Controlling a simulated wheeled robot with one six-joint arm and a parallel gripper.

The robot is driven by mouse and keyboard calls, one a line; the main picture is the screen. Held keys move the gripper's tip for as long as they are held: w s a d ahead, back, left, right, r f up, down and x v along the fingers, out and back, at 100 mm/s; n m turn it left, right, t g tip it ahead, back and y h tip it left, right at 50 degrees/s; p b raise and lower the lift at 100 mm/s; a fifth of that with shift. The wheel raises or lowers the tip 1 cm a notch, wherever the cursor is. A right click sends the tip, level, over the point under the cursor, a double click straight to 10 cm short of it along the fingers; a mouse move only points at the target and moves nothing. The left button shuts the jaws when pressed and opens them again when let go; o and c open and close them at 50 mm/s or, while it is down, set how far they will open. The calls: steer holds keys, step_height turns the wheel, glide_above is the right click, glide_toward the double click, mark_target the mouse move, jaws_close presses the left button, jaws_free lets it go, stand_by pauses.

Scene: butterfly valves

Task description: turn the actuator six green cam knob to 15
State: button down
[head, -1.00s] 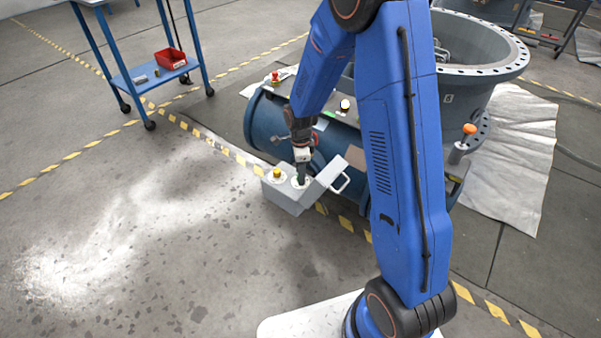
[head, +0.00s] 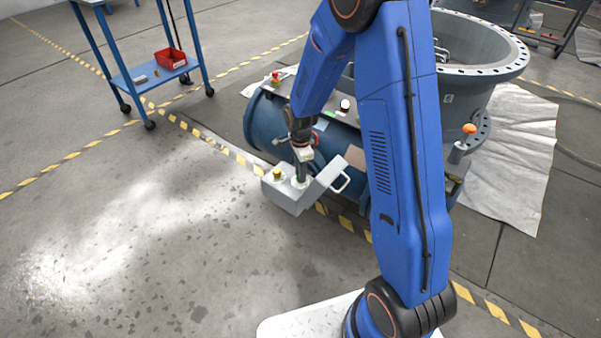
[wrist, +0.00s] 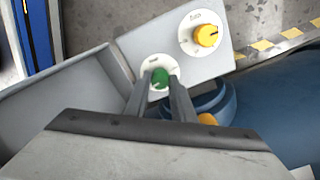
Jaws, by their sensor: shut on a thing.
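The green cam knob (wrist: 160,82) sits on a white round dial plate (wrist: 152,62) on the grey actuator box, which shows in the head view (head: 285,197) and in the wrist view (wrist: 135,45). My gripper (wrist: 161,77) points down at the box, with one finger on each side of the green knob, shut on it. In the head view my gripper (head: 301,176) hides the knob. The dial's numbers are too small to read, and the fingers cover part of the plate. A yellow knob (wrist: 206,36) on its own white dial is beside it.
A large grey flanged valve body (head: 480,70) is at the back right.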

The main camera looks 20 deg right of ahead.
steer(key=n, duration=0.4)
steer(key=shift+n, duration=0.3)
steer(key=n, duration=1.2)
steer(key=shift+n, duration=0.3)
steer(key=n, duration=0.3)
steer(key=shift+n, duration=0.3)
steer(key=n, duration=0.4)
steer(key=shift+n, duration=0.3)
steer(key=n, duration=0.4)
steer(key=shift+n, duration=1.9)
